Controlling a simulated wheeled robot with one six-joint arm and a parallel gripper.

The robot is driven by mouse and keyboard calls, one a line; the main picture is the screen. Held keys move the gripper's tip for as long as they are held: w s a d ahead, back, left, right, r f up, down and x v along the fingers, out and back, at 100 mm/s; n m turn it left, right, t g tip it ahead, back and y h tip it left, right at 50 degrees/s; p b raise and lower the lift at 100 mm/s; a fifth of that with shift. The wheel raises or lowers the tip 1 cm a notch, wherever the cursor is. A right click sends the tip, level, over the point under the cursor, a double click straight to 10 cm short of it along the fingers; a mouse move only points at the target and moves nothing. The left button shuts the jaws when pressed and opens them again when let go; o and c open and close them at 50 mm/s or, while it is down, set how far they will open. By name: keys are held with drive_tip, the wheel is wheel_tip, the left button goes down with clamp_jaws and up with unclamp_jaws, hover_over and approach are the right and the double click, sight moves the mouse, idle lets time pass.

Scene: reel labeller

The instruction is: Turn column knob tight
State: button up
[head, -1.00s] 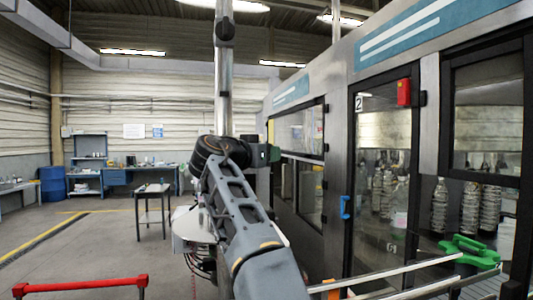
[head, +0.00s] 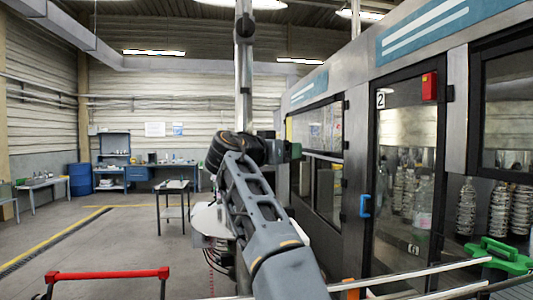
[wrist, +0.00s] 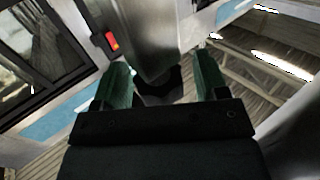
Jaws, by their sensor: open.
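A dark knob (wrist: 165,88) shows in the wrist view between my gripper's two green fingers, at the lower end of a shiny metal column piece. My gripper (wrist: 163,85) is open, with one finger on each side of the knob. I cannot tell whether either finger touches it. In the head view the tall metal column (head: 243,85) rises behind my arm, with a dark round fitting (head: 244,28) near its top. My gripper (head: 295,150) shows there only as a small green part beside the column, and the knob is hidden.
The large labelling machine (head: 405,170) with glass doors fills the right side. A green-handled part (head: 500,254) lies at lower right. A red barrier (head: 108,274) stands at front left. A small table (head: 173,187) and a blue barrel (head: 81,180) stand further back, with open floor between.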

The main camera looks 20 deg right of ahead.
drive_tip(key=b+v, duration=0.1)
drive_tip(key=v, duration=1.1)
drive_tip(key=shift+s+a+b, duration=0.2)
drive_tip(key=shift+a+b, duration=0.05)
drive_tip(key=shift+b, duration=0.15)
